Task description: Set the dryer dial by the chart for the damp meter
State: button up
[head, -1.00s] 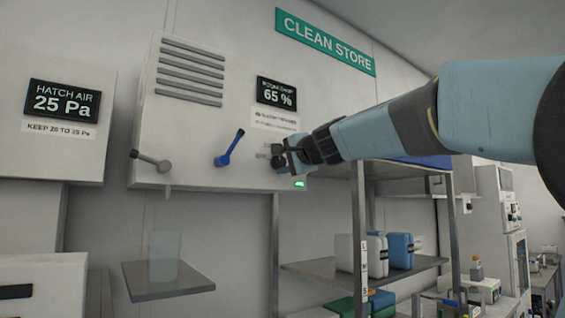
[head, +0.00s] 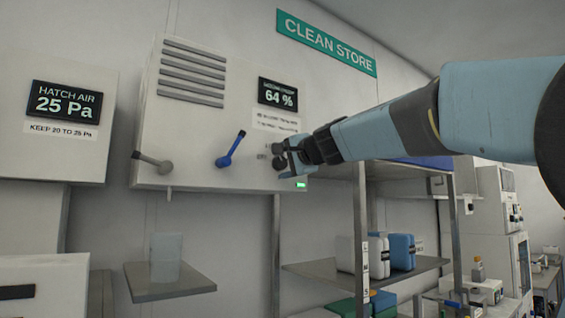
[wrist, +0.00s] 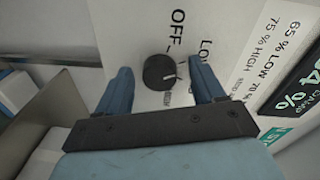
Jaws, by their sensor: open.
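The dark round dial (wrist: 158,72) is on the light dryer panel (head: 190,125). Its white mark points toward the right of the wrist view; the setting it indicates is hard to tell. OFF and LOW are printed beside it; another label is partly hidden. The damp meter (head: 278,94) reads 64 %. The chart (head: 277,121) below it is clearer in the wrist view (wrist: 268,50), with 65 % LOW, a 70 % entry and 75 % HIGH. My gripper (wrist: 161,64) is open, its fingers on either side of the dial with visible gaps. In the head view, my gripper (head: 285,158) is at the panel's right edge.
A blue lever (head: 231,149) and a grey lever (head: 152,161) stick out left of the dial. A small green light (head: 301,185) glows below my gripper. A shelf rack (head: 362,225) with containers stands below right. A HATCH AIR display (head: 64,101) reads 25 Pa.

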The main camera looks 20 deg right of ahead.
jog(key=shift+s, duration=0.1)
jog(key=v, duration=1.3)
jog(key=shift+s, duration=0.4)
jog(key=s+f+n+g+h, duration=0.1)
jog(key=s+f+n+g, duration=0.2)
jog(key=f, duration=1)
jog(key=s+a+f+n+g+h, duration=0.1)
jog(key=s+f+n+g, duration=0.3)
jog(key=f, duration=1)
jog(key=s+a+f+n+g+h, duration=0.1)
jog(key=s+f+n+g, duration=0.3)
jog(key=s+f, duration=0.4)
notch_tip(320, 180, down, 6)
jog(key=shift+a+r+n+h, duration=0.1)
jog(key=shift+a+n+h, duration=0.05)
jog(key=shift+n+h, duration=0.55)
jog(key=shift+w, duration=0.1)
